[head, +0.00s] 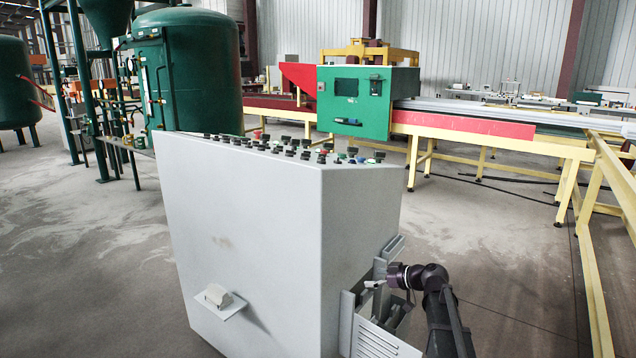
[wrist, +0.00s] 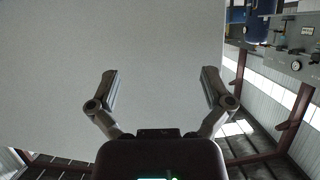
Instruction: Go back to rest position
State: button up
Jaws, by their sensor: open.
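My gripper (wrist: 159,85) is open and empty in the wrist view, its two fingers spread apart. A plain pale grey surface fills most of the view beyond the fingers. In the head view my dark arm reaches up from the lower right to the right side of a grey control cabinet (head: 240,220). The gripper end (head: 374,284) is small there, close to the cabinet's side, and I cannot tell whether it touches it. Slotted grey metal parts (head: 375,335) stick out below it.
Buttons and switches (head: 290,150) line the cabinet's sloped top. Green tanks (head: 195,70) stand behind left. A green machine box (head: 355,100) and a yellow frame (head: 595,260) lie behind and right. Floor at left is clear.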

jog(key=s+a+f+m+g+h+b, duration=0.2)
jog(key=s+f+b, duration=0.35)
jog(key=f, duration=0.35)
jog(key=s+a+f+m+g+h+b, duration=0.2)
jog(key=s+f+b, duration=0.2)
jog(key=s+f, duration=0.35)
jog(key=s+d+f+m+g+h+b, duration=0.4)
jog(key=s+f+m+h+b, duration=0.25)
jog(key=s+f+b, duration=0.7)
notch_tip(320, 180, up, 36)
jog(key=s+p, duration=0.1)
jog(key=p, duration=3.9)
jog(key=shift+s+d+p, duration=0.2)
jog(key=shift+d+p, duration=0.1)
jog(key=shift+p, duration=0.05)
jog(key=shift+h, duration=0.25)
jog(key=shift+c, duration=0.2)
